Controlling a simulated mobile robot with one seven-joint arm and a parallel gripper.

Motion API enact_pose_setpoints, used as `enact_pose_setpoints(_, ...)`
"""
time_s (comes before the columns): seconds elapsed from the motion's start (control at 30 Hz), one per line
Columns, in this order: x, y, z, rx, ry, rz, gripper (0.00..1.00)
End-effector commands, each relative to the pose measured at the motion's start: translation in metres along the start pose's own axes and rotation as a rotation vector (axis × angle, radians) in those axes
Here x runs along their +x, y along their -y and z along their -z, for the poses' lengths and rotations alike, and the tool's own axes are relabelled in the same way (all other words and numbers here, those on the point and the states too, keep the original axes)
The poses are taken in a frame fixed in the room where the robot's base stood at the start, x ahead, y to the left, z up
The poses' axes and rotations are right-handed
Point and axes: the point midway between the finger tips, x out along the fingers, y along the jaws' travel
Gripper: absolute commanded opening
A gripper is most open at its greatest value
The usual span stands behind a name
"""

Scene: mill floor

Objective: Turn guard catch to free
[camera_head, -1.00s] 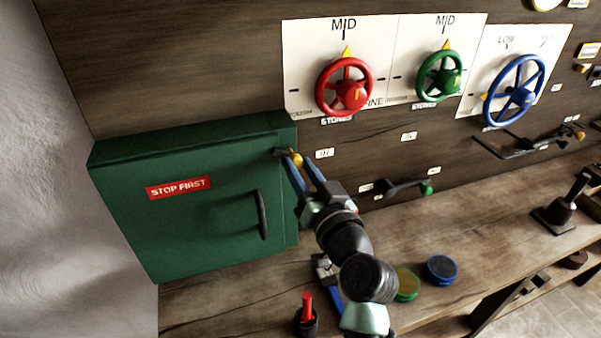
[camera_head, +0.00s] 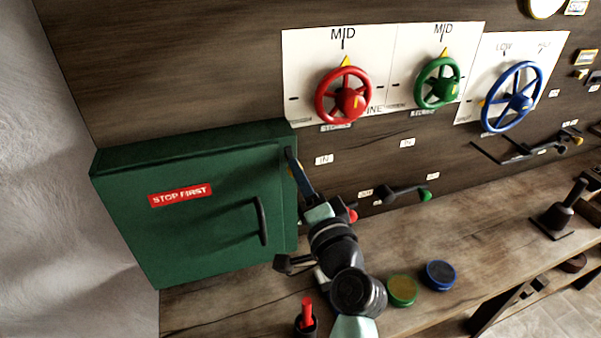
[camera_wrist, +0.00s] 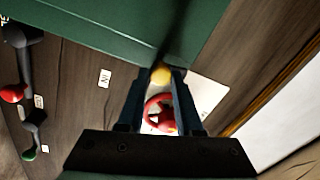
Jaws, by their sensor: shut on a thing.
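The green guard box (camera_head: 200,235) with a "STOP FIRST" label and a black handle hangs on the wall at left; its door is shut. The guard catch is a dark bar with a yellow knob at the box's right edge. In the wrist view the yellow knob (camera_wrist: 162,70) sits between my fingertips. My gripper (camera_head: 291,163) is shut on this knob; it also shows in the wrist view (camera_wrist: 164,76). In the head view my blue fingers hide most of the catch, so its exact angle is unclear there.
Red (camera_head: 343,95), green (camera_head: 438,82) and blue (camera_head: 513,97) handwheels are on the wall to the right. Levers with red (camera_head: 351,216) and green (camera_head: 425,195) knobs lie below. The bench (camera_head: 470,245) bears a red-handled item (camera_head: 307,312) and green and blue discs.

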Motion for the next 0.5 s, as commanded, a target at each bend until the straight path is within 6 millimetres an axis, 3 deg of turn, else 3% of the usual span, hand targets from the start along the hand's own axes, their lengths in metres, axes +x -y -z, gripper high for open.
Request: enact_pose_setpoints(0.5, -0.0003, -0.0014, -0.0009, 0.191, -0.012, -0.004, 0.0)
